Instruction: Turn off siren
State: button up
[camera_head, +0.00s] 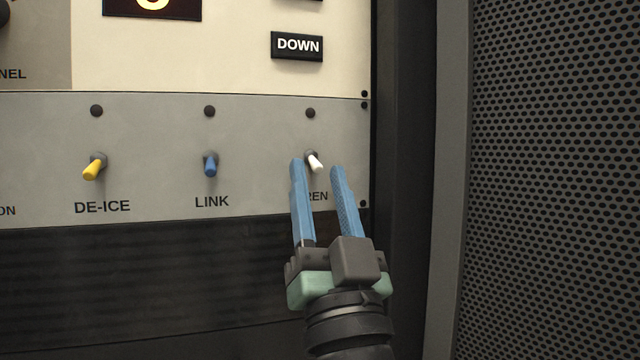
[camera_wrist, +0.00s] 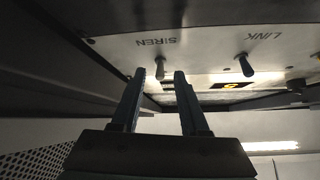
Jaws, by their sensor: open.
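The siren switch (camera_head: 315,162) is a small white toggle on the grey panel. It tilts downward and to the right in the head view. Its label is partly hidden behind my fingers, with "REN" showing. My gripper (camera_head: 317,166) is open, with its two blue fingers on either side of the toggle in the head view. In the wrist view the siren toggle (camera_wrist: 160,68) stands in line with the gap between the fingertips (camera_wrist: 157,74), close to the left finger. I cannot tell whether a finger touches it.
A blue LINK toggle (camera_head: 211,164) and a yellow DE-ICE toggle (camera_head: 95,167) stand to the left on the same panel. A black DOWN button (camera_head: 297,46) is above. A perforated dark panel (camera_head: 555,180) is at the right.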

jog(key=b+v, duration=0.3)
jog(key=v, duration=0.9)
jog(key=shift+s+f+b, duration=0.25)
jog(key=shift+s+b, duration=0.05)
jog(key=shift+b, duration=0.05)
jog(key=shift+r, duration=0.1)
jog(key=s+a+r+n+t+h, duration=0.15)
jog(key=s+r+h, duration=0.35)
jog(key=r, duration=0.5)
notch_tip(320, 180, up, 38)
jog(key=p, duration=3.8)
jog(key=shift+s+a+m+h, duration=0.2)
jog(key=shift+s+m+h, duration=0.1)
jog(key=shift+m, duration=0.15)
jog(key=shift+f+g, duration=0.1)
jog(key=shift+g, duration=0.15)
